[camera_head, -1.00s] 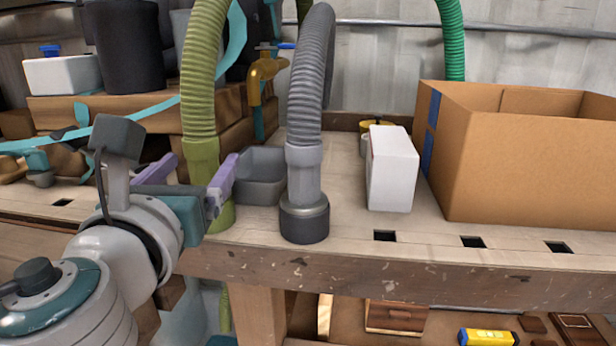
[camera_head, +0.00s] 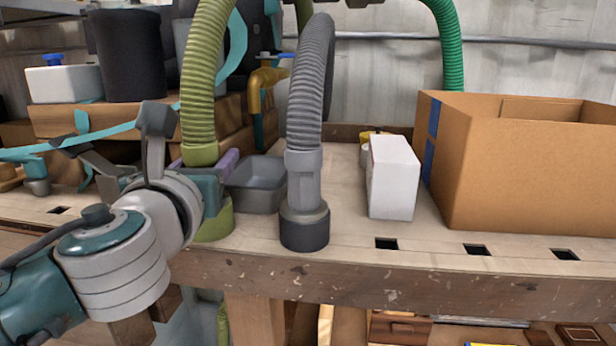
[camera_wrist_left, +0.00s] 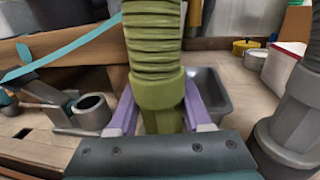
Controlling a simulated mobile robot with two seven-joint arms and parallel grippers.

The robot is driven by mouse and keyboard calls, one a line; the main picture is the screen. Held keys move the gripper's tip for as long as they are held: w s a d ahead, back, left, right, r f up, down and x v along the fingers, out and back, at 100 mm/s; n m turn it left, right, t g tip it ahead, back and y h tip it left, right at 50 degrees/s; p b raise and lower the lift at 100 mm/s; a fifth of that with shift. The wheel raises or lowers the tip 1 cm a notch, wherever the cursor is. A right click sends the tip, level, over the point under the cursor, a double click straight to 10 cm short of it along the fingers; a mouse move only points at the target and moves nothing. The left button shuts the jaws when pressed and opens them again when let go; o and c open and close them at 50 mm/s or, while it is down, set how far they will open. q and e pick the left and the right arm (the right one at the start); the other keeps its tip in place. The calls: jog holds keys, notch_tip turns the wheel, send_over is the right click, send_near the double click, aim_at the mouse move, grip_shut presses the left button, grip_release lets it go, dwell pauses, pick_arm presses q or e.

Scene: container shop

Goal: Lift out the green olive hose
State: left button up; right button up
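The green olive hose (camera_head: 204,80) stands upright at the bench's left part, a ribbed tube above a smooth cuff. My left gripper (camera_head: 207,165) is at the cuff with its two purple fingers on either side of it. In the left wrist view the hose (camera_wrist_left: 155,50) stands between the fingers of the left gripper (camera_wrist_left: 160,105). They look open, with little room beside the cuff; firm contact cannot be made out. In the head view the wrist hides part of the cuff, and its green base shows below. My right gripper is not in view.
A grey hose (camera_head: 304,150) stands close on the right, with a grey tray (camera_head: 258,185) between. A white box (camera_head: 393,180) and a cardboard box (camera_head: 520,170) are farther right. A teal strap (camera_head: 110,132) and wooden crate (camera_head: 50,118) lie behind left.

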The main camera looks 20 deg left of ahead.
pick_arm(q)
grip_shut()
dwell(0.4)
